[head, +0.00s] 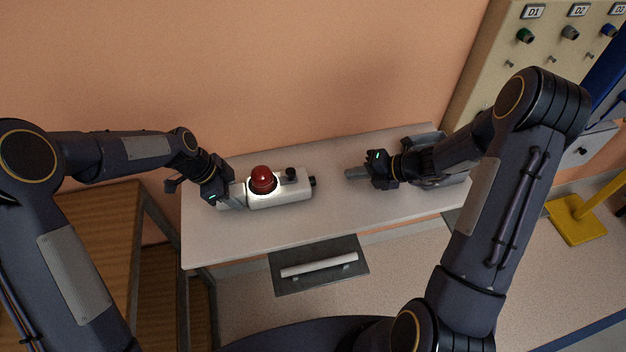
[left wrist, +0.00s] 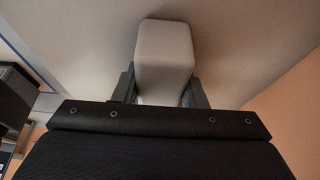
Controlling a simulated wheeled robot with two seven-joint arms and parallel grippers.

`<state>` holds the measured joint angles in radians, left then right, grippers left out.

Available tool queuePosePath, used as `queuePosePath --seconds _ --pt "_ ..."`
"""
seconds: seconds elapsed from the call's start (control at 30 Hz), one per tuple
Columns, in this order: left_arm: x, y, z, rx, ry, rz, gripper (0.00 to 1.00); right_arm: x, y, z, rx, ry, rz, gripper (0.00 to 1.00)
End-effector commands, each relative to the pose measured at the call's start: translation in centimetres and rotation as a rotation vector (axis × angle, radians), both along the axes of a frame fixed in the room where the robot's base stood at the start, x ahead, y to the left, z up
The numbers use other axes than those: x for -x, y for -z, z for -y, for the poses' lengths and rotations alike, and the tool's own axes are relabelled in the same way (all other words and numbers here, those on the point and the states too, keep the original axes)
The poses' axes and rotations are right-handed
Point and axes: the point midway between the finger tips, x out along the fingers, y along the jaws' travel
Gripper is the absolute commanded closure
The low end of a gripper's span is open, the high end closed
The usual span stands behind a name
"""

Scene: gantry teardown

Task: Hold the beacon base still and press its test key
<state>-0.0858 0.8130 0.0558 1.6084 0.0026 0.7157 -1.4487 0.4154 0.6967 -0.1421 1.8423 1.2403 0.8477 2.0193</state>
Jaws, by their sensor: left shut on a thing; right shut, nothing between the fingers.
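The beacon base (head: 293,189) is a white block with a red dome (head: 262,178) on top, lying on the pale bench. A black knob (head: 290,173) stands on its top and a dark stub (head: 312,181) sticks out of its right end. My left gripper (head: 229,193) is shut on the left end of the base; in the left wrist view a pale block end (left wrist: 165,55) sits between its fingers (left wrist: 158,88). My right gripper (head: 353,173) is shut and empty, to the right of the base and apart from it. Which part is the test key, I cannot tell.
The bench top (head: 240,243) is clear in front of the base. A cream panel with labelled knobs (head: 540,50) stands at the right, near a yellow stand (head: 577,222). A wooden table (head: 100,225) is at left.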

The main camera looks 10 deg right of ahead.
Motion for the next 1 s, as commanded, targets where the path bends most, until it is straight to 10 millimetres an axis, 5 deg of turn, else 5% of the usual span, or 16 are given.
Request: queuePosePath --seconds 0.33,0.37,0.53,0.83,1.0 --pt "0.0 0.0 0.0 0.001 0.000 0.001 0.91 0.0 0.0 0.0 0.000 -0.001 0.001 1.00" --pt "0.0 0.0 0.0 0.001 0.000 0.001 0.58 0.0 0.0 0.0 0.000 -0.001 0.001 1.00" --pt "0.0 0.0 0.0 0.000 0.000 0.001 0.37 0.0 0.0 0.0 0.000 0.000 0.000 1.00" --pt "0.0 -0.2 -0.1 0.000 0.000 0.001 0.37 0.0 0.0 0.0 0.000 -0.001 0.001 1.00" --pt "-0.1 -2.1 -0.8 0.001 -0.003 0.004 0.37 0.0 0.0 0.0 0.000 -0.001 0.001 1.00"
